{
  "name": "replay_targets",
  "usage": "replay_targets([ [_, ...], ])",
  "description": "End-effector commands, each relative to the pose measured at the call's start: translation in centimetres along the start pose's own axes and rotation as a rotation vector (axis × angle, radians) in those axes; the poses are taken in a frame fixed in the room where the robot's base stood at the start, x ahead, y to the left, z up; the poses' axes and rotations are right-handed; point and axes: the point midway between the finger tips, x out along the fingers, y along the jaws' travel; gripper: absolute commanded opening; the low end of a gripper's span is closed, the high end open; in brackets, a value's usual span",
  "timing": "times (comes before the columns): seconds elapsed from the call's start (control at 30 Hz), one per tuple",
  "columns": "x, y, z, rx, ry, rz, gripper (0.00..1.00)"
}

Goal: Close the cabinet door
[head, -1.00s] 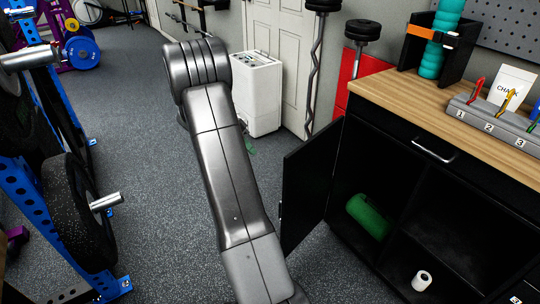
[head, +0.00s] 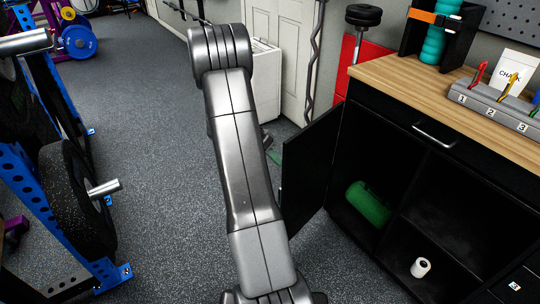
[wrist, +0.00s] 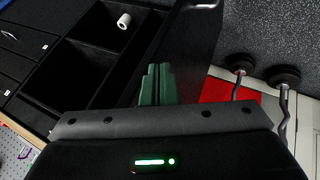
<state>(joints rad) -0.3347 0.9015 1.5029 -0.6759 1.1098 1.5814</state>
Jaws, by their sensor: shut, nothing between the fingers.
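The cabinet door (head: 310,165) is a black panel standing wide open at the left end of the black cabinet (head: 388,118) in the head view. In the wrist view the door (wrist: 192,42) is a dark panel just beyond my gripper. My gripper (wrist: 157,70) has green fingers, shut together and empty, close to the door's face. I cannot tell whether they touch it. In the head view my arm hides most of the gripper, and only a bit of green shows on the door's left, outer side.
Inside the open cabinet lie a green roller (head: 368,203) and a white roll (head: 420,267). A blue rack with weight plates (head: 72,195) stands on the left. A white bin (head: 266,80) and barbells (head: 363,16) stand behind. Grey floor (head: 165,170) is clear between rack and arm.

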Motion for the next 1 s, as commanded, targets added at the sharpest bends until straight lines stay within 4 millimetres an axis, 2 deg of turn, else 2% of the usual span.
replay_targets([
  [0.37, 0.1, 0.1, 0.0, -0.002, 0.002, -0.002, 0.0],
  [0.57, 0.8, 1.1, 0.0, -0.026, 0.015, -0.015, 0.0],
  [0.77, 2.5, 3.7, 0.2, -0.088, 0.049, -0.049, 0.0],
  [1.0, 5.3, 8.3, 0.0, -0.192, 0.105, -0.108, 0.0],
])
